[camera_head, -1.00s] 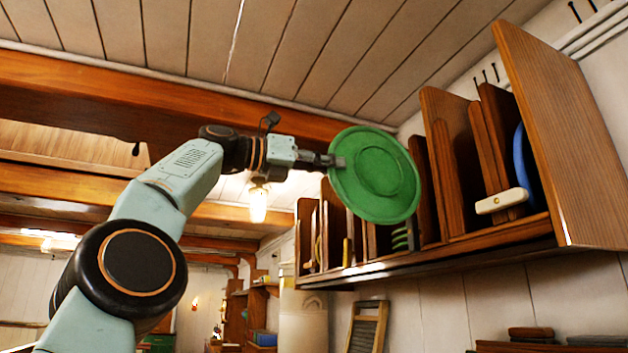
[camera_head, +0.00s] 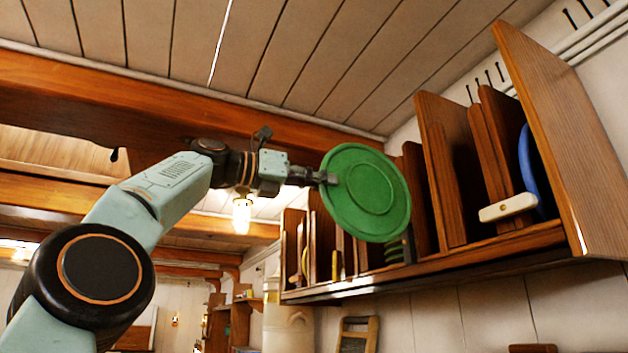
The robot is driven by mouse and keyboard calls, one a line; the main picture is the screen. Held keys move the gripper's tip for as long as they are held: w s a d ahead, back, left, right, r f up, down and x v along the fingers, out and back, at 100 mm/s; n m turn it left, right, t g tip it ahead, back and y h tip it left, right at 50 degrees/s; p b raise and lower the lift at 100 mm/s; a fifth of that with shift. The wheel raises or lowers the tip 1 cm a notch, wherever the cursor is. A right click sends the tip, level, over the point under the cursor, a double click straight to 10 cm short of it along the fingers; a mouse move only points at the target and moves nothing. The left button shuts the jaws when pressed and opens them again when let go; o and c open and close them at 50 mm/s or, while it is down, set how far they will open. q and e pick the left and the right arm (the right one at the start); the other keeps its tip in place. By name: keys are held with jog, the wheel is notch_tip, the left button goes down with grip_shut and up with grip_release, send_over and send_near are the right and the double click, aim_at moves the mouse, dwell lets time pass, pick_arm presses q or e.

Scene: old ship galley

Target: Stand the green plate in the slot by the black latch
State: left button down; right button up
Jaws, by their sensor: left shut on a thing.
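The green plate (camera_head: 366,192) is held up on edge in front of the wooden plate rack (camera_head: 440,276), its flat face towards me. My left gripper (camera_head: 328,178) is shut on the plate's left rim. The plate is apart from the rack's right-hand dividers and hides part of the middle slots. A dark upright piece (camera_head: 408,245) shows just right of the plate's lower edge; I cannot tell for sure whether it is the black latch. A cream latch (camera_head: 507,207) is on the right slot and a yellow latch (camera_head: 335,265) is further left. My right gripper is not in view.
A blue plate (camera_head: 530,165) stands in the right slot behind the cream latch. A ceiling beam (camera_head: 180,110) runs above my arm and a lit lamp (camera_head: 242,214) hangs left of the rack.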

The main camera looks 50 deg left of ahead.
aim_at(358, 189)
pick_arm(q)
jog(key=shift+p+x, duration=1)
jog(key=shift+x, duration=0.85)
jog(key=shift+w+a+p, duration=0.2)
jog(key=shift+w+p, duration=0.45)
jog(key=shift+w, duration=0.2)
jog(key=shift+w+d+p, duration=0.7)
jog(key=shift+w+p, duration=0.2)
jog(key=shift+p, duration=0.05)
jog(key=shift+w+d+p, duration=0.1)
jog(key=shift+w+p, duration=0.45)
jog(key=shift+w, duration=0.05)
jog(key=shift+w+p, duration=0.2)
jog(key=shift+p, duration=0.1)
jog(key=shift+f, duration=0.1)
